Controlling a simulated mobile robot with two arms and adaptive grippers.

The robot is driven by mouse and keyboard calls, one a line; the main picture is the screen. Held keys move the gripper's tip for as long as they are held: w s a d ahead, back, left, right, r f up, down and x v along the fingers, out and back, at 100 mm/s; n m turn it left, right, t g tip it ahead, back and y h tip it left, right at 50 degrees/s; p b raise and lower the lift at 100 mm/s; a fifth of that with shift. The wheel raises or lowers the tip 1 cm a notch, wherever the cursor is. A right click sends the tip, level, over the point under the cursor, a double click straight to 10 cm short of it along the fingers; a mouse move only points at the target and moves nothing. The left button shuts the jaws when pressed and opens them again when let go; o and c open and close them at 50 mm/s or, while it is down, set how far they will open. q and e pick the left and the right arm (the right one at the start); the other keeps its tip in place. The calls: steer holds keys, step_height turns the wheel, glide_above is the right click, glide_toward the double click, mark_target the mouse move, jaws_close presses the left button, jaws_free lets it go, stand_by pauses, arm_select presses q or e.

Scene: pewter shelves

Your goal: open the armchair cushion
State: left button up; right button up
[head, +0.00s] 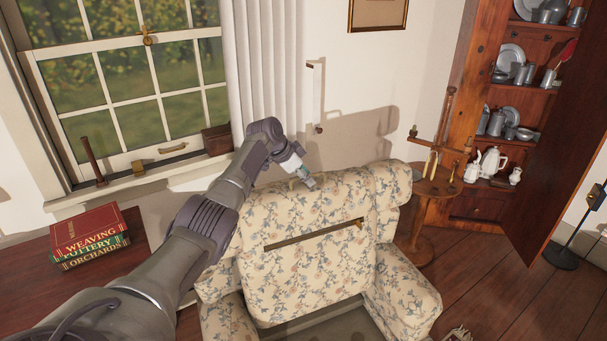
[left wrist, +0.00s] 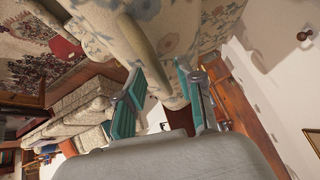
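The armchair (head: 392,185) is cream with a blue and tan floral pattern and stands in the lower middle of the head view. Its back cushion (head: 305,275) has a brown strip or slit (head: 315,233) across its upper part. My left gripper (head: 306,178) is at the top edge of the chair back. In the left wrist view, its teal fingers (left wrist: 163,98) are spread apart. Floral fabric (left wrist: 195,25) and a long tan padded strip (left wrist: 146,48) lie in front of and partly between them. I cannot tell whether the fingers touch the fabric. My right gripper is out of view.
Books (head: 88,232) lie on a dark table at left, below the window. A small round side table (head: 437,187) with a wooden stand is right of the chair. A cupboard (head: 515,190) holds pewter and china. Wooden floor (head: 490,290) is open at lower right.

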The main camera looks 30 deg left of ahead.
arm_select(q)
steer(key=v, duration=1.2)
steer(key=shift+f, duration=0.1)
